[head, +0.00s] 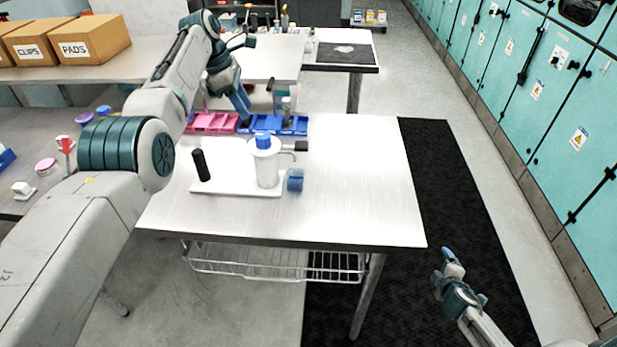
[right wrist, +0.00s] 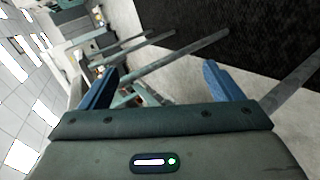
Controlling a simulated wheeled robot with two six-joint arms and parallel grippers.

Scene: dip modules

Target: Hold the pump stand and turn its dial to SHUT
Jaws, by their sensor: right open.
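The pump stand has a white base plate (head: 235,190) on the near table. It carries a clear cylinder (head: 267,168) with a blue cap (head: 263,140) and an upright black handle (head: 201,165). A blue, round part (head: 295,180), seemingly the dial, is at its right edge; its marking is too small to read. My left gripper (head: 241,106) is beyond the stand, above the bins, apart from the stand; its jaw opening is unclear. My right gripper (head: 449,272) is off the table's right side, low over the floor. Its fingers are apart and empty in the right wrist view (right wrist: 158,82).
Pink bins (head: 213,122) and blue bins (head: 275,125) line the table's back edge. The table's right part (head: 365,185) is clear. A wire basket (head: 275,263) hangs underneath. A black mat (head: 460,190) and teal lockers (head: 545,110) are at right.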

